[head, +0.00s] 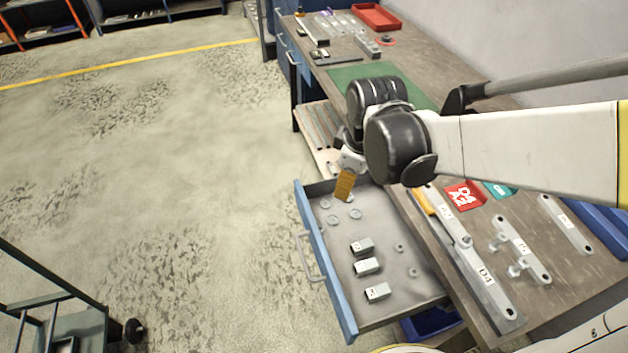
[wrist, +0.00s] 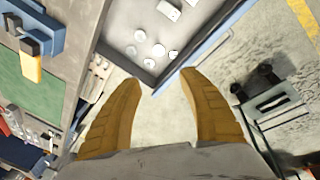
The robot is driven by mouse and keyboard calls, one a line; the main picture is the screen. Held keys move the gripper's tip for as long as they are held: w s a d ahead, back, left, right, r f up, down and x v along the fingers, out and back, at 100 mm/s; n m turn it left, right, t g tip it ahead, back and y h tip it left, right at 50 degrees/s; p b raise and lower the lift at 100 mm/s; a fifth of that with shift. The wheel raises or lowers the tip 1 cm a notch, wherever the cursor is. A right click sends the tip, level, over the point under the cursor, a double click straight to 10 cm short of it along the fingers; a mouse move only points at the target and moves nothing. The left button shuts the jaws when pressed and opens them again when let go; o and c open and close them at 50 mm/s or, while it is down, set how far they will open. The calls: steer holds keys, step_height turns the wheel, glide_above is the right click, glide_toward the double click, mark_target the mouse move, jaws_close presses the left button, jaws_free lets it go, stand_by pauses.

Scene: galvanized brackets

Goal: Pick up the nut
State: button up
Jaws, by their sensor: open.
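An open drawer (head: 375,230) holds several small round grey metal pieces. One group (head: 333,219) lies near its back left corner, and smaller pieces (head: 412,271) lie towards the right. I cannot tell which of them is the nut. My gripper (head: 344,186), with orange-yellow fingers, hangs over the back left of the drawer and partly hides that group. In the wrist view my gripper (wrist: 161,79) is open, with nothing between its fingers. There the drawer corner (wrist: 153,86) lies just beyond the fingertips, and round pieces (wrist: 158,50) show inside it.
Several grey blocks (head: 367,266) lie in the drawer. The drawer's blue front (head: 325,268) faces the open floor at left. The workbench (head: 440,65) carries labelled brackets (head: 487,285), a red label tray (head: 463,195) and a green mat (head: 345,75). A cart (head: 50,300) stands lower left.

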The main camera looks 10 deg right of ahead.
steer(key=w+a+f+n+g+b, duration=0.1)
steer(key=a+f+n, duration=0.15)
steer(key=f, duration=0.25)
steer(key=w+a+f+n+g, duration=0.1)
steer(key=w+f+n, duration=0.15)
steer(key=f, duration=0.25)
steer(key=w+a+f+n+g+b, duration=0.1)
steer(key=f+n, duration=0.2)
steer(key=f, duration=0.2)
steer(key=b, duration=0.2)
glide_above(322, 228)
steer(key=f, duration=0.6)
steer(key=shift+s+a, duration=0.15)
steer(key=shift+s, duration=0.2)
steer(key=f+b, duration=0.2)
steer(key=f, duration=0.1)
steer(key=f+b, duration=0.1)
steer(key=f, duration=0.1)
steer(key=shift+w+f, duration=0.15)
steer(key=shift+w, duration=0.1)
jaws_close()
